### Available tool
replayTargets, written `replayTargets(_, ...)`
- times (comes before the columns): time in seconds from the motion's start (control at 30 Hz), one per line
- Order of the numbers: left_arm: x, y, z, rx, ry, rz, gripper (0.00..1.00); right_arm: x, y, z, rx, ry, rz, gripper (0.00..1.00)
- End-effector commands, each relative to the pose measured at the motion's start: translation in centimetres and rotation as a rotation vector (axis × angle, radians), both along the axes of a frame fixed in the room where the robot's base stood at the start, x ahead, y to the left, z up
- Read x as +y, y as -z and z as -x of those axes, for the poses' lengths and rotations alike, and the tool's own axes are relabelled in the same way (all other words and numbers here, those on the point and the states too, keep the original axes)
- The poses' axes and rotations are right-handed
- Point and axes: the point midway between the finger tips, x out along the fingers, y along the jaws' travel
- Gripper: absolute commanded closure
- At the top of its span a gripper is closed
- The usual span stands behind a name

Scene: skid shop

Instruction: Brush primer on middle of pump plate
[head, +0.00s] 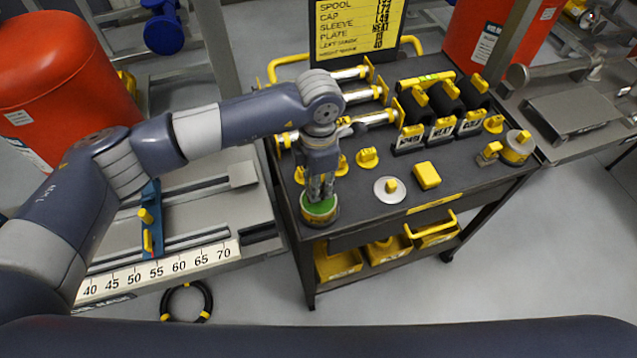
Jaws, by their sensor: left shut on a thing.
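My left gripper (320,190) points straight down over a round pot (320,213) with a green top, at the near left corner of the dark cart. Its fingers are close together, shut on a slim thing, seemingly the brush, that they mostly hide. The fingertips are right at the green surface; I cannot tell whether they touch it. A grey raised plate (585,112) lies on the bench at the right; I cannot tell whether it is the pump plate. My right gripper is out of view.
The cart top (370,215) holds yellow-knobbed parts, a silver disc (388,190), a yellow block (426,175) and labelled black holders (440,130). A yellow sign (358,25) stands behind. A ruled grey skid (200,215) is left; red tanks (60,85) stand behind.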

Motion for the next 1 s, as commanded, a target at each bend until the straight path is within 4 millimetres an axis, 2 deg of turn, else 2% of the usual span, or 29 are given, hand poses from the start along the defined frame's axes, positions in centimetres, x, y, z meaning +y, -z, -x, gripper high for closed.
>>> replayTargets(0.03, 0.0, -0.7, -0.1, -0.002, 0.0, 0.0, 0.95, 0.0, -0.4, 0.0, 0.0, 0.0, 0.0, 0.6)
replayTargets(0.6, 0.0, -5.1, -0.1, -0.002, 0.0, 0.0, 0.95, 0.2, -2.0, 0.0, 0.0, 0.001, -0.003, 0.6)
replayTargets(1.0, 0.0, -5.2, -0.1, -0.002, -0.001, 0.0, 0.95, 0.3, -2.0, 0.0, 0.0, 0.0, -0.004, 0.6)
